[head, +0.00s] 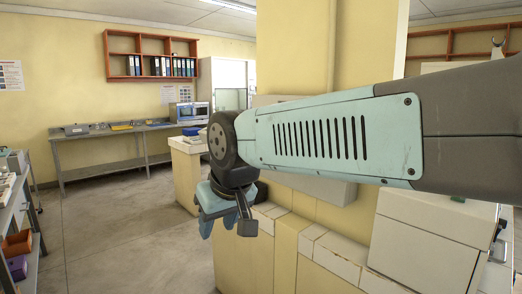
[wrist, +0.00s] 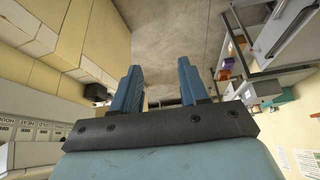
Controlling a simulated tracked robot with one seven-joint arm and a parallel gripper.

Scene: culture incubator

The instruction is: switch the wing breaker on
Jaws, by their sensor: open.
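A pale panel (wrist: 40,132) with a row of labelled switches shows at the lower left of the wrist view. Some labels seem to read HOOD, COLD and HEAT; I cannot make out a wing label or the switch positions. In the head view, a pale box (head: 325,189) on the yellow pillar is mostly hidden behind my arm; I cannot tell if it is the same panel. My gripper (head: 222,214) hangs beside the pillar, fingers down. In the wrist view, my gripper (wrist: 160,68) is open, with nothing between its blue fingers, and apart from the panel.
A low block-topped wall (head: 285,240) runs below my arm, with a white cabinet (head: 430,235) at the right. A metal shelf with bins (head: 17,243) stands at the far left. A long bench (head: 110,133) lines the back wall. The concrete floor (head: 130,225) between is clear.

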